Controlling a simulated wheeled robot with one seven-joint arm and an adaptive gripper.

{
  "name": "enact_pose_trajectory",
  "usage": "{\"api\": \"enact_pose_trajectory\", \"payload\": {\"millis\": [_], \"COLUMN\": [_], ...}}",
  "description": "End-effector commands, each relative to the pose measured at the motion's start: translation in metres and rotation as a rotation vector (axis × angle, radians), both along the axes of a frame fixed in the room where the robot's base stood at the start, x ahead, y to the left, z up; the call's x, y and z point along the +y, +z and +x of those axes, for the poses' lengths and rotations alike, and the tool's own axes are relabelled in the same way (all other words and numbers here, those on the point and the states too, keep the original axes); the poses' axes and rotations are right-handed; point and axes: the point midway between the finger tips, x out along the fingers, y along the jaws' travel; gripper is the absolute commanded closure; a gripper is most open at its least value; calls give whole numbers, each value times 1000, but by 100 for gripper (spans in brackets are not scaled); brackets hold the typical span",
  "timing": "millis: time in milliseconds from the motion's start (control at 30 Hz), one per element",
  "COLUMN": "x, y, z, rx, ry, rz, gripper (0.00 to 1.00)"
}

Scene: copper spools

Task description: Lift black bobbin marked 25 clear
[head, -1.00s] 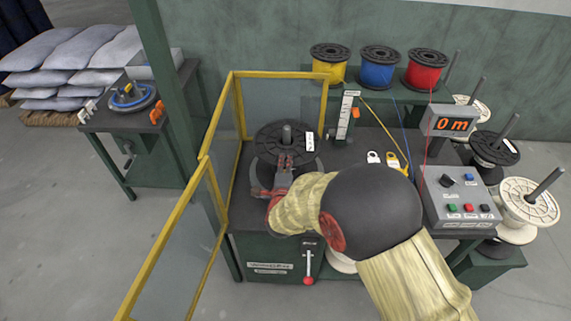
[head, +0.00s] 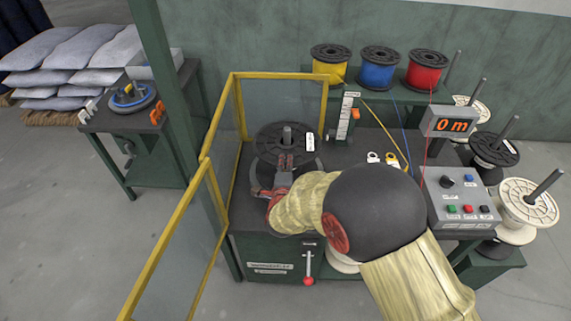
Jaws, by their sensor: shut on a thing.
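The black bobbin (head: 267,136) sits around the upright spindle (head: 287,136) on the bench, inside the guarded corner. A white label (head: 310,141) is on its top flange, but its marking is too small to read. My gripper (head: 284,163) reaches in from the front right and is shut on the near side of the bobbin. The jaws hide part of the near flange and the hub. I cannot tell whether the bobbin touches the bench.
A yellow-framed clear guard (head: 203,160) stands left of and behind the bobbin. A measuring post (head: 346,115) stands close to its right. The control box (head: 462,200) and the 0 m display (head: 450,122) are further right. Yellow, blue and red spools (head: 380,68) stand behind.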

Motion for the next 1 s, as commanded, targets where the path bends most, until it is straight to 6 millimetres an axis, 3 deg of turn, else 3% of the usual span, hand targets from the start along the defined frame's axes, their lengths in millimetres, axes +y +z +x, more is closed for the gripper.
{"api": "enact_pose_trajectory", "payload": {"millis": [100, 1000], "x": [0, 1], "y": [17, 114], "z": [0, 3], "rx": [-4, -16], "ry": [-1, -1], "rz": [2, 6], "gripper": [100, 100]}}
